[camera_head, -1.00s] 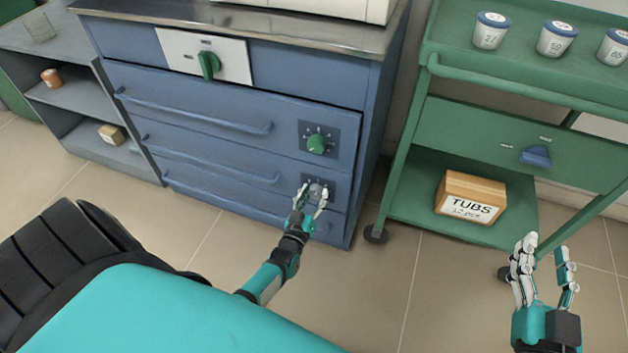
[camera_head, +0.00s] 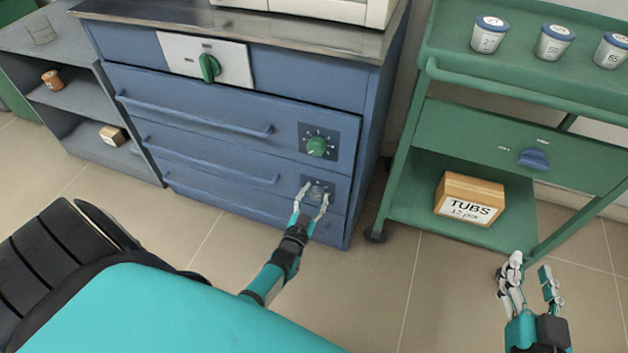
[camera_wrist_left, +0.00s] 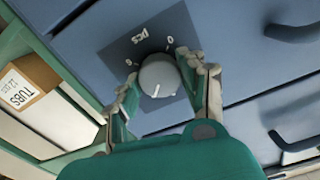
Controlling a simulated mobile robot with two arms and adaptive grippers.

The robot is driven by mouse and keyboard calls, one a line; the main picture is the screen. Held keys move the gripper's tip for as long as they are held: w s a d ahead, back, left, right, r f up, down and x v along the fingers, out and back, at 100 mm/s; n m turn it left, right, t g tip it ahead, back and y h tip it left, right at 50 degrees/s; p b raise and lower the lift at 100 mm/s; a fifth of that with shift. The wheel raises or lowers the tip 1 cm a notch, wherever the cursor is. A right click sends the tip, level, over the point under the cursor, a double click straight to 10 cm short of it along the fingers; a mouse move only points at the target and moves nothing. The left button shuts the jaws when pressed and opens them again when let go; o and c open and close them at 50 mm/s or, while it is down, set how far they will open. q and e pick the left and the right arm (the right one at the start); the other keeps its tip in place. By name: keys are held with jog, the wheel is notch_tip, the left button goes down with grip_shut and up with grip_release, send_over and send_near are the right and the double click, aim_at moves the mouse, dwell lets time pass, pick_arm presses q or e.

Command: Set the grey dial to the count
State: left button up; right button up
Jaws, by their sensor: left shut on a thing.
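The grey dial (camera_wrist_left: 160,76) sits on a dark square plate marked "pcs", with digits around it, in the left wrist view. Its white pointer line points toward the lower left of that view. In the head view the dial (camera_head: 317,190) is on a lower blue drawer, partly hidden by my fingers. My left gripper (camera_head: 313,197) is shut on the dial, with one finger on each side of it in the left wrist view (camera_wrist_left: 160,92). My right gripper (camera_head: 532,275) is open and empty, low in front of the green cart.
A green dial (camera_head: 316,146) sits above, and a green switch (camera_head: 209,67) on the top panel. The green cart (camera_head: 470,120) holds several lidded tubs, a blue knob (camera_head: 534,158) and a "TUBS 12 pcs" box (camera_head: 469,199). Drawer handles (camera_head: 200,116) stick out. Open floor lies between.

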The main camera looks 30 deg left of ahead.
pick_arm(q)
jog(key=shift+f, duration=0.1)
jog(key=o, duration=1.2)
jog(key=shift+s, duration=0.1)
jog(key=v, duration=1.2)
